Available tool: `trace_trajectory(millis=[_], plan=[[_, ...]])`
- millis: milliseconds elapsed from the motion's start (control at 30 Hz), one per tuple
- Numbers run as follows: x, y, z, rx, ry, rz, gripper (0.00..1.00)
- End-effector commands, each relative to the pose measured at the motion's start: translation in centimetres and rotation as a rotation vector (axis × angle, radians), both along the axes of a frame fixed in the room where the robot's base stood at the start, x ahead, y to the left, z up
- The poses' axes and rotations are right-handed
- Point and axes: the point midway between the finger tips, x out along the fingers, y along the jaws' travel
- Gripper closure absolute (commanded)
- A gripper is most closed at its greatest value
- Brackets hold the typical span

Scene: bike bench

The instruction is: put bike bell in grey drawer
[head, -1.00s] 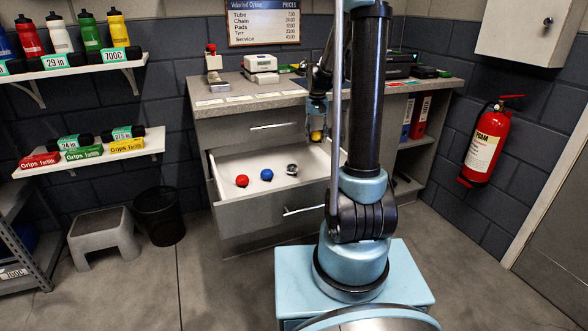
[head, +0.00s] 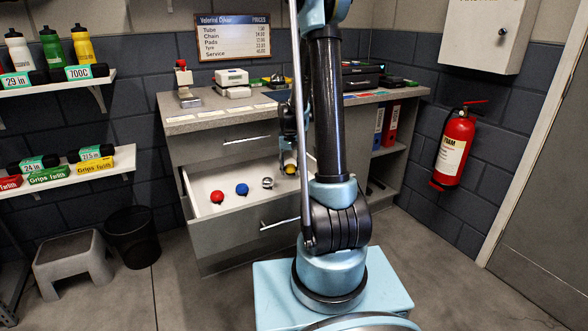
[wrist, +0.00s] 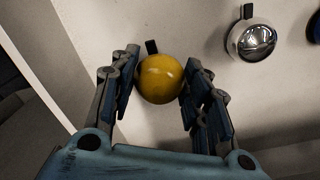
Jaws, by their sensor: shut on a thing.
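The grey drawer (head: 205,238) is pulled open under the counter. A red bell (head: 217,197), a blue bell (head: 242,189) and a silver bell (head: 267,183) sit in a row on its pale floor. My gripper (head: 289,165) is inside the drawer's right part, shut on a yellow bell (wrist: 161,79). In the wrist view its fingers stand on both sides of the yellow bell, low over the drawer floor; I cannot tell whether the bell touches it. The silver bell (wrist: 252,40) is apart from it, at upper right.
The drawer's side wall (wrist: 62,60) runs close to the left of my gripper in the wrist view. The counter (head: 195,122) overhangs the drawer's back. A step stool (head: 75,262) and a black bin (head: 132,236) stand left on the floor.

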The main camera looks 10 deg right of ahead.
Motion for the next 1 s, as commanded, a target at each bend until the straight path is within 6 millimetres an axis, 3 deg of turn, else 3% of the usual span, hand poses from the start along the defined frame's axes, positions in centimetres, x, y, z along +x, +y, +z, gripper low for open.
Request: trace_trajectory(millis=[733,767,833,1000], plan=[[0.0,0.0,-1.2,0.000,0.000,0.000,0.81],[0.0,0.0,-1.2,0.000,0.000,0.000,0.53],[0.0,0.0,-1.2,0.000,0.000,0.000,0.37],[0.0,0.0,-1.2,0.000,0.000,0.000,0.37]])
